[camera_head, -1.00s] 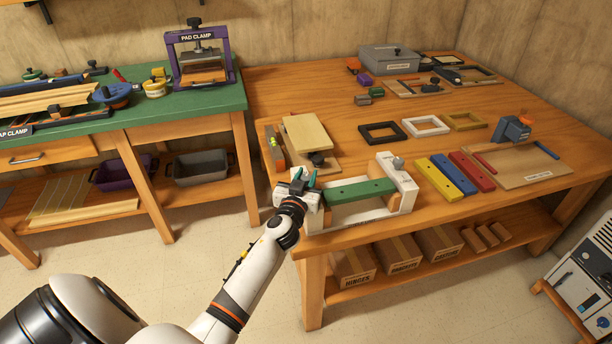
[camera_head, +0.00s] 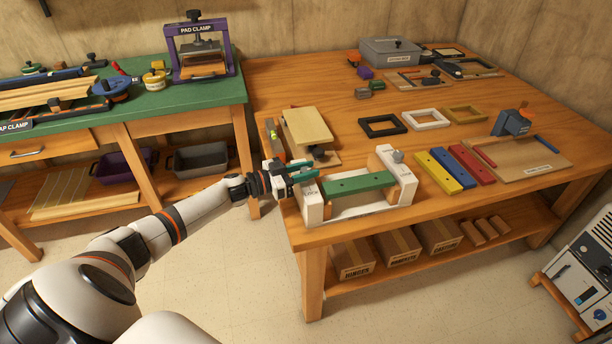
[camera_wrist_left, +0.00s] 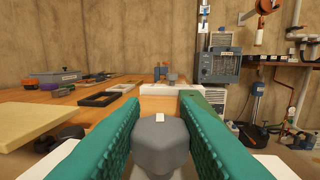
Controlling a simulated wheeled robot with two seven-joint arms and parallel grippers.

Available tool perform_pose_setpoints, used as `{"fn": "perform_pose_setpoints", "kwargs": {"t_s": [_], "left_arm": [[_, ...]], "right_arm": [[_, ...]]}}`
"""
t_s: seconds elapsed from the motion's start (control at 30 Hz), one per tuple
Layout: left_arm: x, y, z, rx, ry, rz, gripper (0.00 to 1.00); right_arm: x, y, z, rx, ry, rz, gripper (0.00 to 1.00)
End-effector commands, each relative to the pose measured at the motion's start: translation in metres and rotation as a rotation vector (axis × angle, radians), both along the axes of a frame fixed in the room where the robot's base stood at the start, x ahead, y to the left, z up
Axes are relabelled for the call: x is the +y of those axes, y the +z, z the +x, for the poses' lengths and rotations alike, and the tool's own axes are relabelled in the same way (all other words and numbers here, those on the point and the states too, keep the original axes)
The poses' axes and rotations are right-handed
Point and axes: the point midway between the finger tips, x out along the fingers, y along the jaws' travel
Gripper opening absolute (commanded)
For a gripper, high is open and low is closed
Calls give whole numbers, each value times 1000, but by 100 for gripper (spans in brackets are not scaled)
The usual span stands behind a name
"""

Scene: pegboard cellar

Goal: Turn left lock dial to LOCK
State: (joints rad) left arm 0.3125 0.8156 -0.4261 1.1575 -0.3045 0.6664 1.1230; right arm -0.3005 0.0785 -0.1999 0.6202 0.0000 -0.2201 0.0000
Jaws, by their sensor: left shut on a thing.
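The left lock dial (camera_wrist_left: 160,142) is a grey, many-sided knob with a small white mark on top, in the near middle of the left wrist view. My left gripper (camera_head: 304,173) has its teal fingers on both sides of it, shut on it. In the head view the fingers largely hide this dial, above the left white end block (camera_head: 312,207) of the fixture. A green bar (camera_head: 358,183) runs between the two white end blocks. The right grey dial (camera_head: 397,157) sits on the far end block. My right gripper is not in view.
A board with a pale wood block (camera_head: 307,127) stands close behind the gripper. Yellow, blue and red bars (camera_head: 439,171) lie right of the fixture. Black, white and tan frames (camera_head: 382,125) lie farther back. Cardboard boxes (camera_head: 352,258) sit on the lower shelf.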

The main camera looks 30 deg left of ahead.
Motion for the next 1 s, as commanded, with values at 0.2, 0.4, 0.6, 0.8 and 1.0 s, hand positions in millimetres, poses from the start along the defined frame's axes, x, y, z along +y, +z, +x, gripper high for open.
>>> {"fn": "perform_pose_setpoints", "kwargs": {"t_s": [0.2,0.4,0.6,0.8,1.0], "left_arm": [[1,-4,1,1,-117,3,6],[0,-3,0,1,-178,2,6],[0,-2,0,2,-200,1,6],[-1,-1,0,2,-202,1,6],[-1,-1,0,2,-201,1,38]], "right_arm": [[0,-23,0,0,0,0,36],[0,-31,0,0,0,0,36],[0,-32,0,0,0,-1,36],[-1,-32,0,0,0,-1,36],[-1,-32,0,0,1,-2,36]]}}
